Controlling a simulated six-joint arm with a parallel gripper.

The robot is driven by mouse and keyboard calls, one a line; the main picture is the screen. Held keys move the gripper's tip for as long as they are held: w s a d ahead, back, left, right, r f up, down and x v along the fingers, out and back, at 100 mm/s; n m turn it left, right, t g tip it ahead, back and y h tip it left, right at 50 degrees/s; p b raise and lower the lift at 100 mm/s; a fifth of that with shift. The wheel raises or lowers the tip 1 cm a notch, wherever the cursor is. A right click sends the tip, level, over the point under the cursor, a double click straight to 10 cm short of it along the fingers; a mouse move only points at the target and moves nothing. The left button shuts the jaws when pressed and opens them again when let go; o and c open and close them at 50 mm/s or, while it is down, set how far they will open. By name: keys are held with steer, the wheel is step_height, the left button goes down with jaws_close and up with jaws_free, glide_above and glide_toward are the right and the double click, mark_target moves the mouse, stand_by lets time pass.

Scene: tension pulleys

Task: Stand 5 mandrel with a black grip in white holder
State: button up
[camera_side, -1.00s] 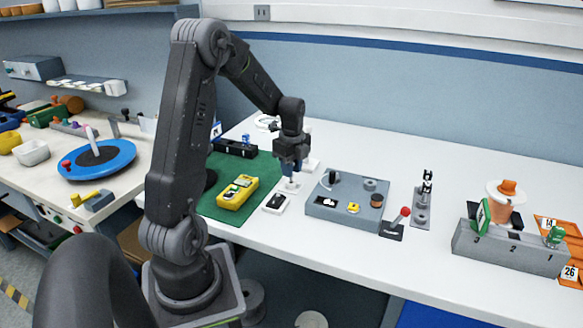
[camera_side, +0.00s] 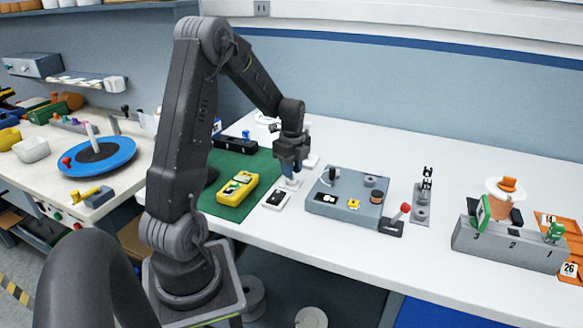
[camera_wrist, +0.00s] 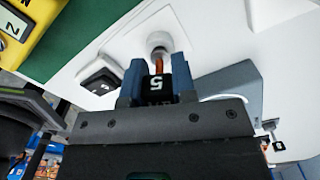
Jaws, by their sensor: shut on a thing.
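The mandrel has a black grip marked 5 (camera_wrist: 157,86) and a thin orange shaft (camera_wrist: 159,62) in the wrist view. My gripper (camera_wrist: 157,80) is shut on the black grip, a blue finger on each side. In the side view my gripper (camera_side: 291,165) points down, just above the white holder (camera_side: 290,184). The white holder also shows in the wrist view, with its round raised socket (camera_wrist: 159,42). The shaft is lined up with the socket and its end meets it there. I cannot tell how deep the shaft sits. The grip is mostly hidden in the side view.
A white block with a black top (camera_side: 277,199) sits close in front of the holder. A yellow device (camera_side: 238,187) lies on the green mat (camera_side: 225,208) to the left. A grey fixture box (camera_side: 322,207) stands close to the right. The table behind is mostly clear.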

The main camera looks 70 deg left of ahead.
steer(key=shift+f, duration=0.4)
steer(key=o, duration=1.3)
steer(key=shift+r, duration=4.05)
steer(key=shift+d, duration=0.1)
steer(key=d+r+n+t, duration=0.1)
steer(key=d+r+n, duration=0.15)
steer(key=d, duration=0.25)
steer(key=d+r+n, duration=0.1)
steer(key=d+r, duration=0.2)
steer(key=d, duration=0.2)
steer(key=s+d+r+n+t, duration=0.1)
steer(key=s+d+n, duration=0.2)
steer(key=d, duration=0.3)
steer(key=s+d+r+n+t, duration=0.1)
steer(key=s+d+n+t, duration=0.1)
steer(key=d, duration=0.5)
steer(key=s+d+r+n+t, duration=0.1)
steer(key=s+d+n, duration=0.4)
steer(key=s+d, duration=0.1)
steer(key=shift+s+d+r+t, duration=0.15)
steer(key=shift+d+r+t, duration=0.15)
